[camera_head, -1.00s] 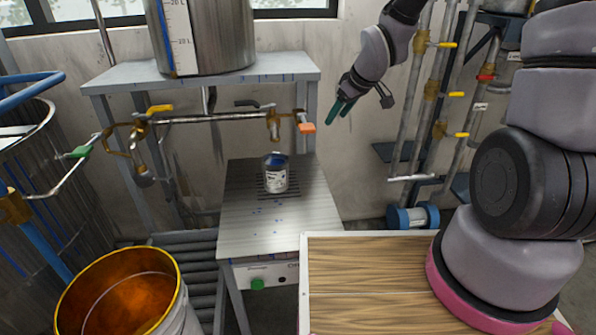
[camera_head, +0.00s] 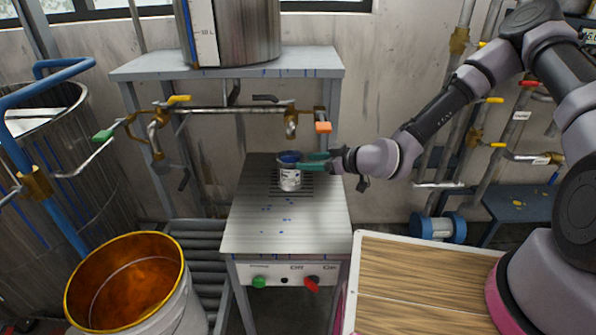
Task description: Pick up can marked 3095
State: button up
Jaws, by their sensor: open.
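A small white can (camera_head: 290,179) with a dark blue top and a label stands upright on the dark grate of the metal bench (camera_head: 285,235). The label is too small to read, so I cannot confirm the number 3095. My gripper (camera_head: 305,162), with green fingers, reaches in from the right at the height of the can's upper part. The fingers are open, and their tips overlap the can's top in this view. I cannot tell whether they touch it.
A pipe with valves (camera_head: 235,109) runs behind and above the can, under a shelf (camera_head: 300,68) bearing a large steel vessel (camera_head: 235,30). An orange-lined bucket (camera_head: 130,280) stands at the lower left. A wooden-topped surface (camera_head: 420,285) lies at the lower right.

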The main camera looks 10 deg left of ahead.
aim_at(290, 170)
jog(key=x, duration=1)
jog(key=shift+w+a+f, duration=0.1)
jog(key=shift+w+a, duration=0.1)
jog(key=shift+a, duration=0.1)
grip_shut()
dwell(1.0)
